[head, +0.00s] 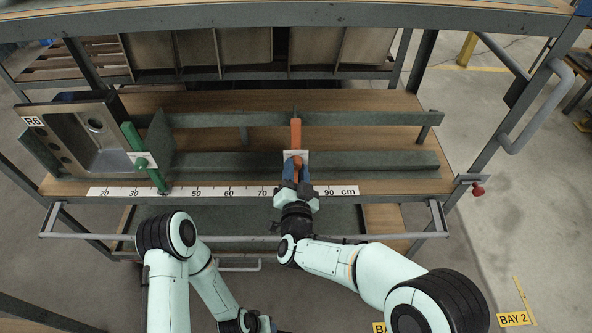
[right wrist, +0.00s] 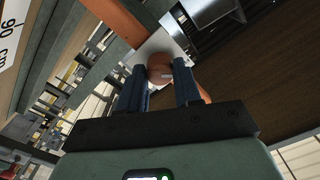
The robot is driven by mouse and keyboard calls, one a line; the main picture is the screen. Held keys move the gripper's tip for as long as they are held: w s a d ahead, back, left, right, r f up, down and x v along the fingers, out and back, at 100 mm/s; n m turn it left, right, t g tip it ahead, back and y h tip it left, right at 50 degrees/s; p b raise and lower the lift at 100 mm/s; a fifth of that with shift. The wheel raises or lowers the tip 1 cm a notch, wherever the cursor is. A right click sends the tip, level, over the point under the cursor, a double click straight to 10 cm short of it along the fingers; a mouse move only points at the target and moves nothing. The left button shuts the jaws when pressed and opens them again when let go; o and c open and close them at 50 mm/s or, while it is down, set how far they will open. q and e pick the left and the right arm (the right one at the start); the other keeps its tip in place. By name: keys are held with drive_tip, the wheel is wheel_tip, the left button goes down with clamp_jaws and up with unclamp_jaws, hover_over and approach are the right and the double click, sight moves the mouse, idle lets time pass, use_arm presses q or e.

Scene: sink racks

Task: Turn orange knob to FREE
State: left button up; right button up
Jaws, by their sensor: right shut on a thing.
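The orange knob (head: 296,158) sits on a white plate (head: 287,155) on an orange upright bar (head: 295,133), right of the middle of the rack. My right gripper (head: 295,170) reaches it from the front and is shut on it. In the right wrist view the round knob (right wrist: 160,73) lies between the two blue fingers of my right gripper (right wrist: 160,80), in front of the white plate (right wrist: 163,46). A mark shows across the knob's face. No FREE lettering is readable. My left gripper (head: 262,325) is low at the bottom edge, partly cut off; its jaws are unclear.
A green bar (head: 133,137) with a green knob (head: 141,163) stands beside a steel sink (head: 90,130) at the left. A centimetre scale (head: 230,191) runs along the front edge. A front rail (head: 100,236) crosses below. A red knob (head: 478,190) is on the right post.

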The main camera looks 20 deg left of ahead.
drive_tip(key=o, duration=1)
drive_tip(key=shift+o, duration=0.2)
use_arm(q)
drive_tip(key=shift+s+d+r+p, duration=0.25)
drive_tip(key=shift+s+r+p, duration=0.15)
drive_tip(key=shift+s, duration=0.15)
use_arm(e)
drive_tip(key=v, duration=1.3)
drive_tip(key=shift+s, duration=0.25)
